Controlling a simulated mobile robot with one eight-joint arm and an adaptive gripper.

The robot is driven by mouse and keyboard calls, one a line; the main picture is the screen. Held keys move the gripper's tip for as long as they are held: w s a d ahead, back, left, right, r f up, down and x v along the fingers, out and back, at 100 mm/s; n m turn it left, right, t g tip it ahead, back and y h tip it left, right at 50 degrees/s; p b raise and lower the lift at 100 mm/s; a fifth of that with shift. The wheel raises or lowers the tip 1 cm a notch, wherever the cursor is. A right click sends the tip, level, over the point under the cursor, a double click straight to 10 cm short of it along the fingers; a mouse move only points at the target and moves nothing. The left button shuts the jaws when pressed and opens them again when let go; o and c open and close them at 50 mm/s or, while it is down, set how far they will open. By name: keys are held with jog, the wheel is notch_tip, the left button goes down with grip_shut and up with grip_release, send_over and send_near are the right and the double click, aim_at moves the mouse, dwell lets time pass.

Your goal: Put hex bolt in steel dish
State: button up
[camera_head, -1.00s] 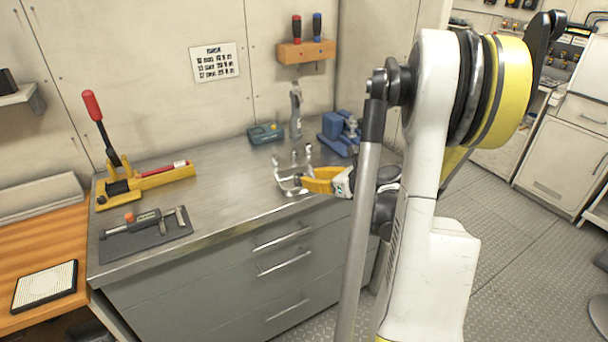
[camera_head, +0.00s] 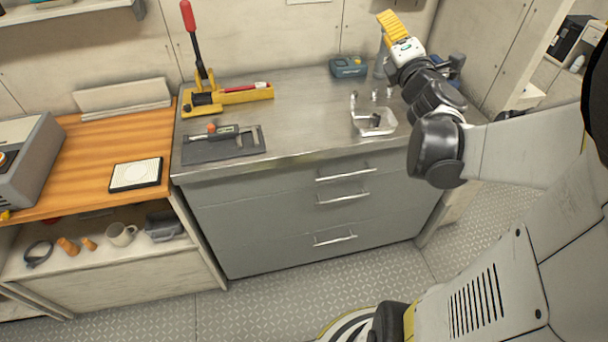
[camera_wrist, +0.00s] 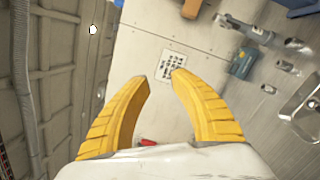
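The steel dish (camera_head: 362,129) is a shallow shiny tray near the front right of the steel counter. It also shows at the right edge of the wrist view (camera_wrist: 289,106). A small dark piece (camera_head: 376,120) lies inside it; it may be the hex bolt, but it is too small to tell. Small metal pieces stand upright behind the dish, one at its back left (camera_head: 354,101). My gripper (camera_head: 385,14) has yellow fingers and is raised high above the counter, apart from the dish. In the wrist view my gripper (camera_wrist: 160,78) is open, with nothing between its fingers.
A teal device (camera_head: 348,67) and a blue vise (camera_head: 447,68) stand at the back. A yellow lever press (camera_head: 228,97) and a dark mat (camera_head: 224,145) with a measuring tool are on the left. The counter's middle is clear. Drawers (camera_head: 330,215) are below.

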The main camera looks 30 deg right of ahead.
jog(key=s+a+f+m+g+y, duration=0.2)
jog(key=s+a+f+m, duration=0.3)
jog(key=a, duration=0.4)
jog(key=s+a+f+m+g+y, duration=0.2)
jog(key=s+a+f+m+g, duration=0.3)
jog(key=a, duration=0.5)
jog(key=s+a+f+m+g+y, duration=0.2)
jog(key=s+a+f+m+g, duration=0.2)
jog(key=a+m, duration=0.5)
notch_tip(320, 180, down, 4)
jog(key=shift+s+a+r+m+y, duration=0.1)
jog(key=shift+s+a+m+y, duration=0.25)
jog(key=shift+s, duration=0.75)
